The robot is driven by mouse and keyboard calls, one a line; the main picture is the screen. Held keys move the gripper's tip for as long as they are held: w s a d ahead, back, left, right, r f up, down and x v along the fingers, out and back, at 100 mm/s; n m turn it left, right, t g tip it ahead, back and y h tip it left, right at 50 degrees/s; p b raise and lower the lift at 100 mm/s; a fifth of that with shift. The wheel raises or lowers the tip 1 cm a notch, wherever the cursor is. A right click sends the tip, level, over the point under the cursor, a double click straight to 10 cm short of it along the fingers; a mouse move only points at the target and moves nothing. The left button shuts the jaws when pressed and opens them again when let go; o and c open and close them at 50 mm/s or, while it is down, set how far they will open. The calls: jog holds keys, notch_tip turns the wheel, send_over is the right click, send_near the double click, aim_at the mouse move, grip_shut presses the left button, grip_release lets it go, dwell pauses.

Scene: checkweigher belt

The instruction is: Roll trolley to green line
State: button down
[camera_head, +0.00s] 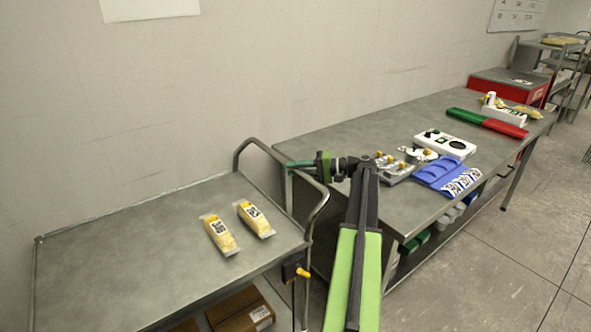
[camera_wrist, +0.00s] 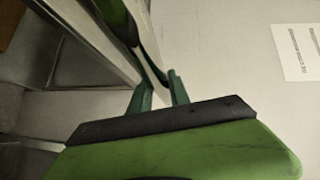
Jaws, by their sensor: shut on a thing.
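The grey metal trolley (camera_head: 130,265) stands at the left by the wall, with its curved tube handle (camera_head: 263,146) at its right end. Two packs of yellow food, one left (camera_head: 220,234) and one right (camera_head: 255,219), lie on its top. My gripper (camera_head: 292,165) is at the handle, between trolley and workbench. In the wrist view my gripper's two green fingertips (camera_wrist: 161,88) are shut on the handle's bar (camera_wrist: 150,55). The exact contact is partly hidden. I see no green line on the floor in either view.
A long workbench (camera_head: 320,150) stands right of the trolley along the wall. A carton (camera_head: 240,312) is on the trolley's lower shelf. Open floor (camera_head: 500,260) lies at the right.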

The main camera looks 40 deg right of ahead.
jog(key=c, duration=1.3)
grip_release()
jog(key=shift+s+a, duration=0.1)
jog(key=shift+o, duration=0.3)
jog(key=p+v, duration=0.2)
jog(key=v, duration=1.5)
jog(key=shift+s, duration=0.15)
